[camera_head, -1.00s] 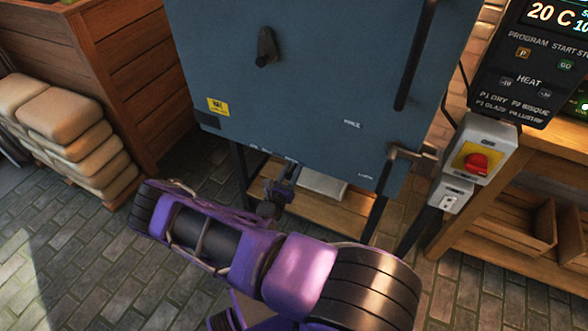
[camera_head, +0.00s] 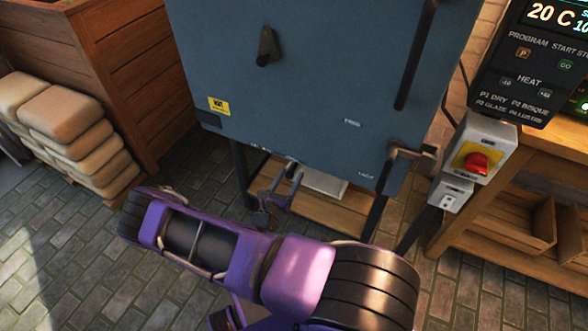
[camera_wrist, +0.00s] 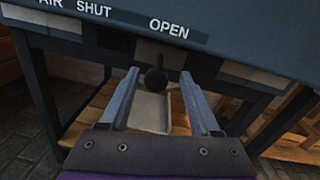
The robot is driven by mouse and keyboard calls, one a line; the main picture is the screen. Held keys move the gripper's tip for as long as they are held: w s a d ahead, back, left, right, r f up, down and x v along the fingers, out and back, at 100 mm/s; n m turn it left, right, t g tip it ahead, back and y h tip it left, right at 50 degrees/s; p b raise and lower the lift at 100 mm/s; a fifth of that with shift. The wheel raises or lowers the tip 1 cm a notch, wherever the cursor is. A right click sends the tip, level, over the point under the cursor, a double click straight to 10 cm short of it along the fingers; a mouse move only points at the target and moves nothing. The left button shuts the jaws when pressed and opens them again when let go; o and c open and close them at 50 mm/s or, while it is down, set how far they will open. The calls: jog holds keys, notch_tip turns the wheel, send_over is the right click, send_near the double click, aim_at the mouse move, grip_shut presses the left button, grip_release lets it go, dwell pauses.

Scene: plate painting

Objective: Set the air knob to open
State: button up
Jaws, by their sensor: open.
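The air knob (camera_wrist: 155,79) is a dark round ball on a short stem under the kiln's lower edge in the wrist view. Above it, a dark strip (camera_wrist: 128,17) reads AIR, SHUT and OPEN. The knob appears below the OPEN end, but its exact setting is hard to tell. My gripper (camera_wrist: 160,74) is open, its two fingers pointing towards the kiln, one on each side of the knob in the picture. Neither finger visibly touches it. In the head view my gripper (camera_head: 282,181) is just below the kiln's front edge, and the knob is too small to make out surely.
The blue-grey kiln (camera_head: 315,90) carries a dark lever (camera_head: 265,47) and a door latch (camera_head: 411,153). A red switch (camera_head: 476,163) and control panel (camera_head: 535,60) stand right. Stacked sacks (camera_head: 70,125) and a wooden crate (camera_head: 120,80) are left. A wooden shelf (camera_head: 250,198) lies beneath.

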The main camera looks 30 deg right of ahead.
jog(key=v, duration=1.3)
jog(key=shift+s+p, duration=0.25)
jog(key=shift+p, duration=0.05)
jog(key=shift+a, duration=0.15)
